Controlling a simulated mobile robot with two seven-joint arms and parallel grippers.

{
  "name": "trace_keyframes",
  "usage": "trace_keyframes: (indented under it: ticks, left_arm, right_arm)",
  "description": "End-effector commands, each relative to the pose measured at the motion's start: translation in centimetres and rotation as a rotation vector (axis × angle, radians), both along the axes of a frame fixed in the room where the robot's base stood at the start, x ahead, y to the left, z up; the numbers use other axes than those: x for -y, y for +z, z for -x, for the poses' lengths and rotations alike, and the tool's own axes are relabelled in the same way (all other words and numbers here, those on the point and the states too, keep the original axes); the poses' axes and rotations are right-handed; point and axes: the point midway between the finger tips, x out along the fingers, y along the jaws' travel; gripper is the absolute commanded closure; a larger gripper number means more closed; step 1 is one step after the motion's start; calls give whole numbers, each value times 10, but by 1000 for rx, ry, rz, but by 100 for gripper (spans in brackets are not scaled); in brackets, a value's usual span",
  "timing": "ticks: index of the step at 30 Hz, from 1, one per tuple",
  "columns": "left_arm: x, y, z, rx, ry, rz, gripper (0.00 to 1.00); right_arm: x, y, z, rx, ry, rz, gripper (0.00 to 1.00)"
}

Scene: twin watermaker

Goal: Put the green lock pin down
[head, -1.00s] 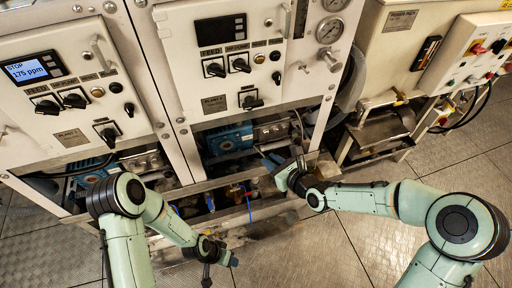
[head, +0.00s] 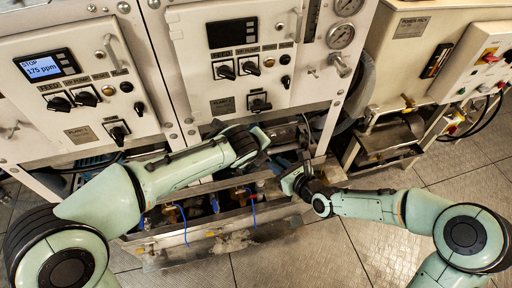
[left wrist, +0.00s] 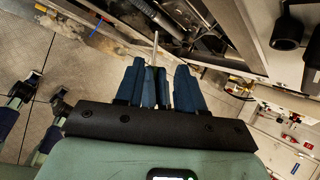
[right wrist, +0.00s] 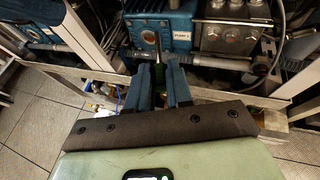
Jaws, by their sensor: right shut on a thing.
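The green lock pin (right wrist: 158,74) stands between the fingers of my right gripper (right wrist: 159,80) in the right wrist view, its thin dark shaft pointing up past the fingertips. My right gripper (head: 288,174) is shut on it in front of the lower frame, right of centre in the head view. The pin cannot be made out in the head view. My left gripper (head: 264,140) is just above and left of the right one, by the lower bay opening. In the left wrist view its blue fingers (left wrist: 156,82) stand near a thin pale rod; whether they hold it is unclear.
Two control panels stand above the bays, the left with a lit display (head: 44,67). A blue pump (right wrist: 160,25) and a steel block (right wrist: 236,28) sit behind the pale frame rail (right wrist: 80,72). A low trough (head: 190,238) runs along the front. The tiled floor (head: 310,255) is clear.

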Motion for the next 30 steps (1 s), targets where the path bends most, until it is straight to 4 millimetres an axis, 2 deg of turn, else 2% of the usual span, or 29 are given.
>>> trace_keyframes:
  ticks: [5, 18, 24, 30]
  left_arm:
    - [3, -14, -11, 1, -3, -6, 62]
    - [15, -78, -58, 0, -1, -2, 62]
    - [18, -91, -68, 1, 1, -1, 62]
    - [18, -94, -70, 2, -1, 0, 62]
  right_arm:
    - [0, 0, 0, 0, 0, 0, 100]
    - [0, 0, 0, 0, 0, 0, 100]
    - [0, 0, 0, 0, 0, 0, 100]
    - [0, 0, 0, 0, 0, 0, 100]
